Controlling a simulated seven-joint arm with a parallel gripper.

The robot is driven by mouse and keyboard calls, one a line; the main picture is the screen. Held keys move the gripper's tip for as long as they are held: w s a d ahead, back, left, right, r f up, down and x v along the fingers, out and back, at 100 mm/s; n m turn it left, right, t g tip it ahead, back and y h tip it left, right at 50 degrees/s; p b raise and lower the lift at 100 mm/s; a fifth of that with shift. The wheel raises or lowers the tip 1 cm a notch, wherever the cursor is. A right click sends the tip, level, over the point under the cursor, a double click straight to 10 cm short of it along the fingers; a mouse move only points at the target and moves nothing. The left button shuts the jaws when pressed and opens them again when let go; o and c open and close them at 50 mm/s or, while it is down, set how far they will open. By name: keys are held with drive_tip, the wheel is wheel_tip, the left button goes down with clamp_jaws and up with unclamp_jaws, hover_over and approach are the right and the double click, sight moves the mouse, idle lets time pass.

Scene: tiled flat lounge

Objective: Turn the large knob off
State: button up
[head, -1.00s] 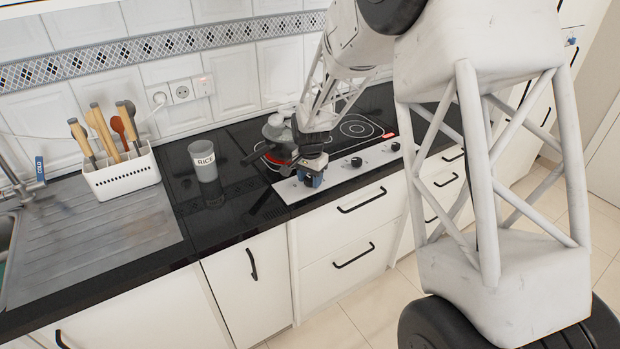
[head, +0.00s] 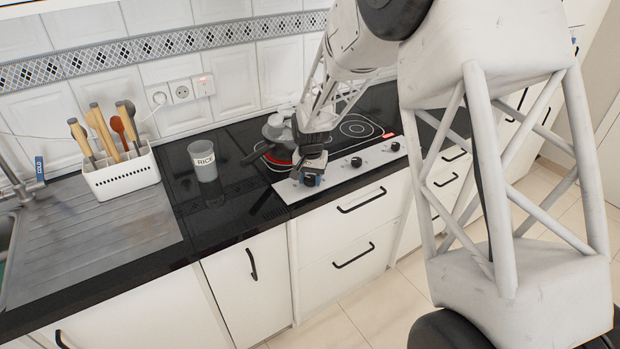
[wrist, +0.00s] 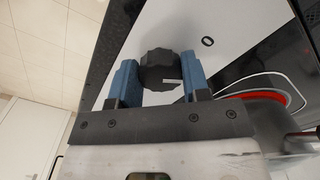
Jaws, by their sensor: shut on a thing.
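The large knob (wrist: 158,70) is black and many-sided, on the light control strip (head: 340,172) along the stove's front edge. Its white line lies at the side toward the right finger in the wrist view and does not point straight at the printed 0 mark (wrist: 207,42). My gripper (wrist: 160,82) has its two blue fingers on either side of the knob and is shut on it. In the head view, my gripper (head: 312,178) is at the strip's left end and hides most of this knob.
Two smaller black knobs (head: 357,161) (head: 395,146) sit further right on the strip. A rice container (head: 205,165) and a utensil holder (head: 122,178) stand to the left.

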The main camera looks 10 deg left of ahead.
sight(311, 179)
drive_tip(key=n, duration=0.6)
drive_tip(key=shift+d, duration=0.1)
idle(0.3)
drive_tip(key=o, duration=0.9)
drive_tip(key=shift+o, duration=0.2)
drive_tip(key=shift+r, duration=0.1)
drive_tip(key=shift+r, duration=3.85)
